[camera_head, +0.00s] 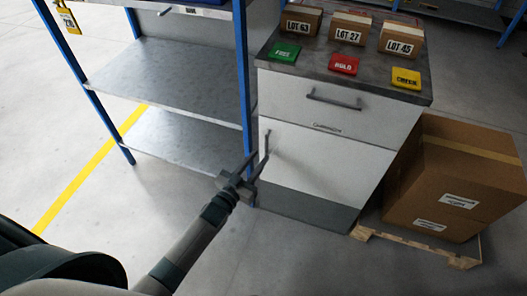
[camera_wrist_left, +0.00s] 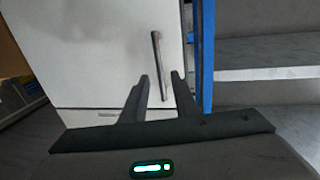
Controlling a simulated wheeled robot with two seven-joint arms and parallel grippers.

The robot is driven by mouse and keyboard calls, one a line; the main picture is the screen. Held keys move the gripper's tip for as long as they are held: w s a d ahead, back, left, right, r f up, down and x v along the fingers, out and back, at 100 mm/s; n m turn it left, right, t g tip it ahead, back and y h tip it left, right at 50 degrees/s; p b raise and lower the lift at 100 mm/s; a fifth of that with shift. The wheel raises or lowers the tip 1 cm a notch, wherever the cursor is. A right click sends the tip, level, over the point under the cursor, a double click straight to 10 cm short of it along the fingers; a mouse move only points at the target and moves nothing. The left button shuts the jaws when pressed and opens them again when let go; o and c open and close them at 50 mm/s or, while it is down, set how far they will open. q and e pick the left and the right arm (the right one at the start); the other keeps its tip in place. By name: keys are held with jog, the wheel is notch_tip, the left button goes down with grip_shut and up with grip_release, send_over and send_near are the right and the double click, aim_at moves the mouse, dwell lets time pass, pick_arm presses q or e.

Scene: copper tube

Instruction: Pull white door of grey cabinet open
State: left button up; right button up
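The grey cabinet (camera_head: 344,86) stands in the middle of the head view. Its white door (camera_head: 325,165) is below a white drawer and looks shut. A thin upright handle (camera_head: 267,143) is near the door's left edge. In the left wrist view the handle (camera_wrist_left: 157,55) runs down between the fingertips of my left gripper (camera_wrist_left: 160,76). The fingers are apart. In the head view my left gripper (camera_head: 258,160) is at the handle's lower end. I cannot tell whether a finger touches it. My right gripper is out of view.
A blue-post metal shelf (camera_head: 165,75) stands close on the left of the cabinet. A large cardboard box (camera_head: 455,175) on a wooden pallet (camera_head: 415,247) stands at its right. Small boxes and coloured labels are on the cabinet top. The floor in front is clear.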

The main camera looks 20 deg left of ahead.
aim_at(266, 149)
pick_arm(q)
jog(key=shift+x, duration=2.15)
grip_shut()
